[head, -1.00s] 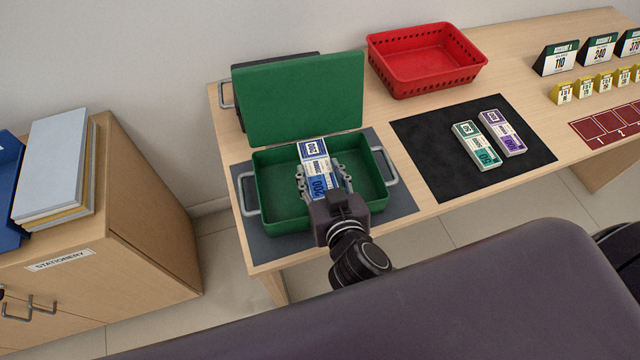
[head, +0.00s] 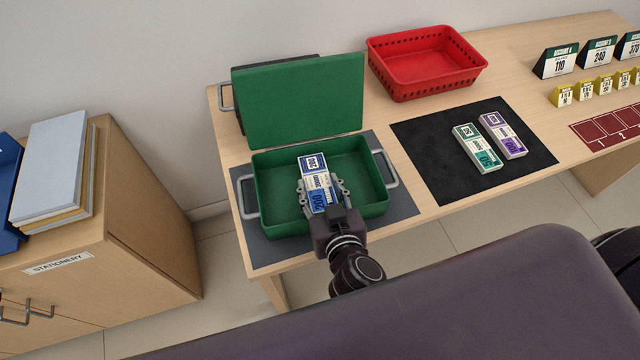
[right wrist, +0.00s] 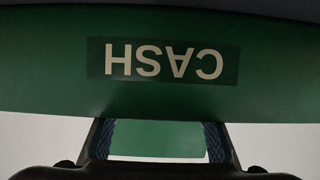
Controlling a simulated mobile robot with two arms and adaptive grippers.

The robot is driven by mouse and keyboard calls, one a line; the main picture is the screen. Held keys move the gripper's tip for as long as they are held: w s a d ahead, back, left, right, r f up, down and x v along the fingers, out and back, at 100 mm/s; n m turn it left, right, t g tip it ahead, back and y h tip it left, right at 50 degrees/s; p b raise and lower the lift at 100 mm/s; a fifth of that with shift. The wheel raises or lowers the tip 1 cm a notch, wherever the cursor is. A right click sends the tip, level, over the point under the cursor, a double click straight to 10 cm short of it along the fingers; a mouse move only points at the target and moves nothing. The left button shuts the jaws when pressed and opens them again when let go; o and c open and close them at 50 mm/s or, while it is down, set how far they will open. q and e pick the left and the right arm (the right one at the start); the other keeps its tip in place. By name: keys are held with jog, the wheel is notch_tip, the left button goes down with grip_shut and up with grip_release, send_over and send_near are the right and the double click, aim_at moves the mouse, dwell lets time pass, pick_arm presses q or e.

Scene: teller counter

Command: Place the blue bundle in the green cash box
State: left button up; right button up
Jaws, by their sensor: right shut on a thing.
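The blue bundle (head: 315,179) is a banknote stack with blue ends and a pale band. My right gripper (head: 323,188) is shut on it, one finger on each side, and holds it inside the outline of the open green cash box (head: 365,177). I cannot tell whether the bundle touches the box floor. The box lid (head: 300,100) stands up at the back. In the right wrist view the box front with an upside-down CASH label (right wrist: 163,62) is close, and the fingers (right wrist: 158,142) show below it; the bundle cannot be made out there. My left gripper is not in view.
The box stands on a grey mat (head: 402,203). A black mat (head: 420,140) to its right carries a green bundle (head: 478,148) and a purple bundle (head: 503,135). A red basket (head: 425,85) stands behind. A wooden cabinet (head: 150,230) is at the left.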

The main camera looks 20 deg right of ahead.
jog(key=o, duration=1)
jog(key=shift+s+f, duration=0.15)
jog(key=shift+f, duration=0.25)
jog(key=shift+o, duration=1)
jog(key=shift+f, duration=0.15)
jog(key=shift+s, duration=0.1)
jog(key=r+v, duration=0.1)
jog(key=v, duration=1.1)
jog(key=shift+r, duration=0.45)
jog(key=shift+w, duration=0.2)
